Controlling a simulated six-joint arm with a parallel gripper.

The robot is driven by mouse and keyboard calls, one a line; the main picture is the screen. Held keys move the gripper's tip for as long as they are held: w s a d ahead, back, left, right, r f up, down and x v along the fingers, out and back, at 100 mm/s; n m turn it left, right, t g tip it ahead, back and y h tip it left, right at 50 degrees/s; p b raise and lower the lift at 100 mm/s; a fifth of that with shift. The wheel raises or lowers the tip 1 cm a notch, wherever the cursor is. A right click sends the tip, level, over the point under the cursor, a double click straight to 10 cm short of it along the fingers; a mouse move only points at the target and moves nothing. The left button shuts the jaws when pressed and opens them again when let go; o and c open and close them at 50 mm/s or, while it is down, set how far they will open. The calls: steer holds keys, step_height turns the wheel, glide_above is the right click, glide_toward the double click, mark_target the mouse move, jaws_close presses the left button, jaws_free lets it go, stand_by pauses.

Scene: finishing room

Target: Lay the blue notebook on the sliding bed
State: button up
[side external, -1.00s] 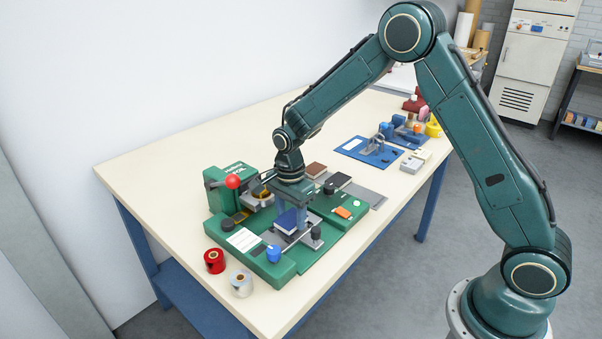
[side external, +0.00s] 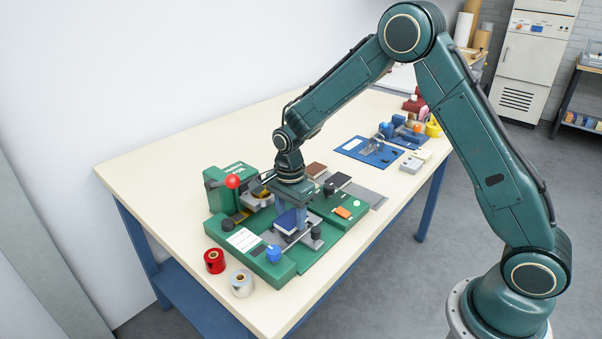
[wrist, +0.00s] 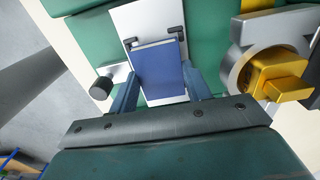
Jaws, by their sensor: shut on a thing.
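The blue notebook (side external: 286,221) is between the fingers of my gripper (side external: 292,212), which is shut on it. In the wrist view the notebook (wrist: 158,66) lies between the two blue fingers, its cover facing the camera. The sliding bed (wrist: 150,18) is the light grey plate beneath it; part of the bed (side external: 303,240) shows beside the notebook in the side view. The notebook's far edge is close to two small dark stops (wrist: 175,30) on the bed. I cannot tell whether the notebook touches the bed, as its underside is hidden.
The green press has a red-knobbed lever (side external: 232,181) and a gold block (wrist: 277,76) to the right in the wrist view. A blue knob (side external: 273,253) and red foil roll (side external: 214,261) are near the front. Brown (side external: 316,170) and black books lie behind.

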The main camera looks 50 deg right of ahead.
mark_target(290, 218)
steer(key=shift+f, duration=0.55)
steer(key=o, duration=0.6)
steer(key=shift+o, duration=0.2)
step_height(290, 218, up, 11)
stand_by(1.6)
stand_by(0.4)
